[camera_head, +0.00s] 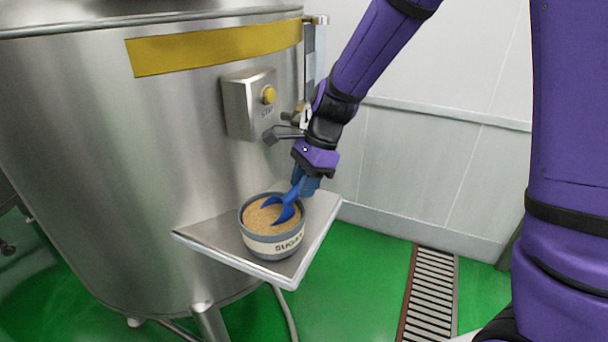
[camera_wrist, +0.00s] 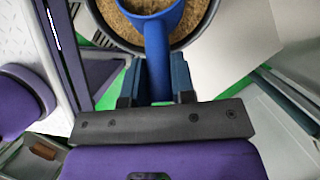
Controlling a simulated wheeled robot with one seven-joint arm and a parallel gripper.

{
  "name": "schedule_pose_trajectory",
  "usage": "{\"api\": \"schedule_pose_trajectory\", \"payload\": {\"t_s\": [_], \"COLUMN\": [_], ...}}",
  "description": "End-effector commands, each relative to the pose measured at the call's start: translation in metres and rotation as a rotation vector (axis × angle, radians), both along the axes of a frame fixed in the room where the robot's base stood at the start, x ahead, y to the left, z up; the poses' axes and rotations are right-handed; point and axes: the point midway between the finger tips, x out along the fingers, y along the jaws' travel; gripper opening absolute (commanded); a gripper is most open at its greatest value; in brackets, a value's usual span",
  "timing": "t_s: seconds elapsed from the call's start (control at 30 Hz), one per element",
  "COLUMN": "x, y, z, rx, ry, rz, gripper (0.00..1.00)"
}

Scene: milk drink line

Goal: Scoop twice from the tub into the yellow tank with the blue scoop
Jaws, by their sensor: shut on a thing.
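The blue scoop (camera_head: 285,205) has its bowl at the top of the tub (camera_head: 273,243), at or in the tan grainy contents (camera_head: 258,218). The tub is grey with a pale band reading "SUGAR". My gripper (camera_head: 303,183) is above the tub's right side, shut on the scoop's handle. In the wrist view the blue handle (camera_wrist: 157,70) runs between the two fingers (camera_wrist: 157,85). How deep the bowl sits is unclear. The tank (camera_head: 170,130) is a large steel vessel with a yellow band (camera_head: 215,48); its opening is out of view.
The tub stands on a steel shelf (camera_head: 203,236) on the tank's side. A control box (camera_head: 246,105) with a yellow button (camera_head: 268,95) is above it. A floor drain grate (camera_head: 432,295) lies at right; the green floor (camera_head: 365,275) between is clear.

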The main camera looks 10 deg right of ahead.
Motion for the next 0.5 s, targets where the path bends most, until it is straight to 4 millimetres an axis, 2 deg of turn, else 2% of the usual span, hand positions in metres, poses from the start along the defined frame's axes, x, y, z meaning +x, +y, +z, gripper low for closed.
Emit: {"api": "schedule_pose_trajectory", "payload": {"t_s": [0.07,0.43,0.5], "x": [0.0,-0.006,-0.004], "y": [0.0,0.025,0.018], "z": [-0.006,-0.005,-0.005], "rx": [0.0,0.001,0.001], "ry": [0.003,0.0,0.0], "rz": [-0.001,0.002,-0.002], "gripper": [0.0,0.0,0.0]}}
